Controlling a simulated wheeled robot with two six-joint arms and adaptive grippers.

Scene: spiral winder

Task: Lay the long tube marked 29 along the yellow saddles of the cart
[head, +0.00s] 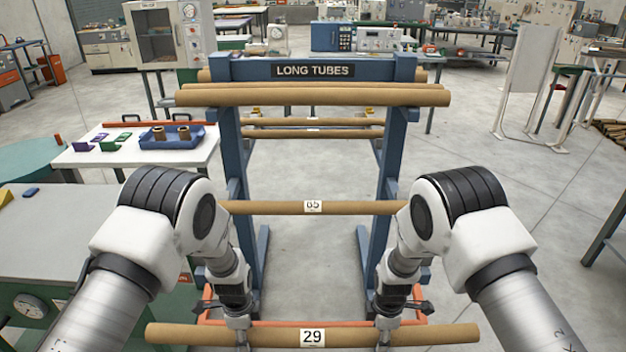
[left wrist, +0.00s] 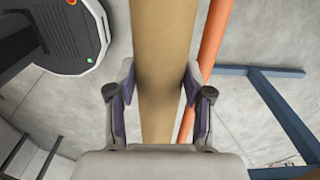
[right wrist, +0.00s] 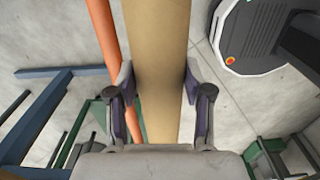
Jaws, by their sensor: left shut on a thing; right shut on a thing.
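The long brown tube marked 29 (head: 270,336) lies level across the bottom of the head view, with its white label facing me. My left gripper (head: 238,335) is shut on it left of the label, and my right gripper (head: 388,337) is shut on it right of the label. In the left wrist view the tube (left wrist: 163,50) passes between the fingers (left wrist: 158,90). In the right wrist view the tube (right wrist: 158,50) also runs between the fingers (right wrist: 158,88). I cannot make out the cart's yellow saddles in these views.
The blue rack (head: 232,150) labelled LONG TUBES stands ahead, holding tube 65 (head: 265,207) and several other tubes. An orange bar (left wrist: 208,50) runs beside and below the held tube. A white table (head: 90,155) with a blue tray (head: 172,143) is at left. Open floor (head: 510,230) lies right.

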